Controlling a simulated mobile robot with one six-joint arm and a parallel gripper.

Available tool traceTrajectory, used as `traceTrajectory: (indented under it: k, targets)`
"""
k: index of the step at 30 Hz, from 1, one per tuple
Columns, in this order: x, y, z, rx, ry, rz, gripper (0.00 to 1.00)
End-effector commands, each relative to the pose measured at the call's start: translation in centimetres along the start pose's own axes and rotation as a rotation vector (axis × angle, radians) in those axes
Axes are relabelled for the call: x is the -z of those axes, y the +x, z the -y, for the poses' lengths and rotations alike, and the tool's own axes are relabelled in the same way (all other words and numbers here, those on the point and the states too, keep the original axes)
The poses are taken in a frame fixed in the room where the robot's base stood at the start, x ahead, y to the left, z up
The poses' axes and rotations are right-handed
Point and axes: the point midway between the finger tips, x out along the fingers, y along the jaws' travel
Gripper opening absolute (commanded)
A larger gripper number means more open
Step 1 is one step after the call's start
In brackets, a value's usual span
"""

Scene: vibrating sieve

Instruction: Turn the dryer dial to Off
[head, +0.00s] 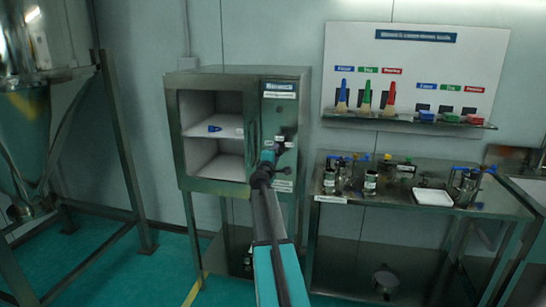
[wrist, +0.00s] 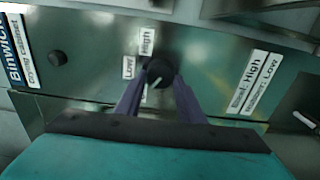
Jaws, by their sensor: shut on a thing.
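The dryer dial (wrist: 158,74) is a round black knob with a pale pointer line, in the upper middle of the wrist view. Labels reading Low (wrist: 129,67) and High (wrist: 146,42) sit beside it. The pointer slants down and left in the picture, away from both labels; any label there is mostly hidden. My gripper (wrist: 158,88) is shut on the dial, one dark finger on each side. In the head view the dryer cabinet (head: 225,73) stands ahead, and my gripper (head: 274,150) reaches its right-hand control panel, hiding the dial.
The cabinet's open shelves hold a blue item (head: 214,128). To the right are a steel table (head: 330,190) with bottles and a white tray (head: 433,197), and a wall board (head: 415,60) with brushes.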

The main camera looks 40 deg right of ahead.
Motion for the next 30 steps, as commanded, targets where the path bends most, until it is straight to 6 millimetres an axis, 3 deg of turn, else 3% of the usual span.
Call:
traceTrajectory:
  k: [1, 13, 14, 17, 30]
  targets:
    - [-0.8, 0.3, -0.3, -0.002, -0.008, 0.015, 0.12]
    - [-0.81, 0.29, -0.34, -0.003, -0.017, 0.015, 0.12]
    - [-0.81, 0.28, -0.35, -0.003, -0.017, 0.015, 0.36]
    - [-0.72, 0.25, -0.3, -0.002, -0.016, 0.013, 0.53]
    - [-0.26, -0.24, -0.07, -0.001, -0.014, 0.004, 0.53]
